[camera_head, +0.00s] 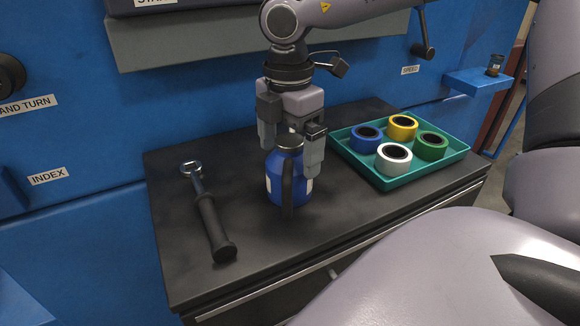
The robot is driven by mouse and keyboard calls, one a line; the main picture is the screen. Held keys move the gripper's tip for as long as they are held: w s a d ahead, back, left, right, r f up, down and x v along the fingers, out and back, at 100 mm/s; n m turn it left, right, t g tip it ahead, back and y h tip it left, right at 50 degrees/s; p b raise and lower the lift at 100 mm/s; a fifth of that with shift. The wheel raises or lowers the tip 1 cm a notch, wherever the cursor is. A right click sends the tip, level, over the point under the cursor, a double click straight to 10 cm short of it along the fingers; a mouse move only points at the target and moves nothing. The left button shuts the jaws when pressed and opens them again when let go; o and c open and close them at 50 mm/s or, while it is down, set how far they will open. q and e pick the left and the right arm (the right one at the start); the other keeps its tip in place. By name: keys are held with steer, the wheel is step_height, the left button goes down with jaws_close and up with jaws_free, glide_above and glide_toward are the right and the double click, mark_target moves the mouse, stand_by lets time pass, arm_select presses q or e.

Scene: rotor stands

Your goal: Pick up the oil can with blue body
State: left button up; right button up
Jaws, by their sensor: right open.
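The oil can with the blue body (273,185) stands upright on the dark bench top. It has a grey cap, a black handle facing me and pale label patches at its sides. My right gripper (291,160) points straight down over the can, with one finger at each side of its upper part. The fingers are open, and I cannot tell whether either touches the can. My left gripper is not in view.
A wrench with a black grip (212,220) lies left of the can. A teal tray (402,182) with blue, yellow, green and white rings stands at right. A blue panel wall (80,120) rises behind the bench (262,240). The bench front is clear.

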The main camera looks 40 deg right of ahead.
steer(key=shift+f, duration=1.95)
steer(key=c, duration=1.1)
steer(key=shift+r, duration=0.1)
step_height(320, 180, up, 20)
steer(key=shift+p, duration=0.3)
steer(key=shift+d, duration=0.1)
steer(key=shift+o, duration=1.4)
steer(key=c, duration=0.6)
steer(key=shift+r+p, duration=1.8)
steer(key=shift+r, duration=0.15)
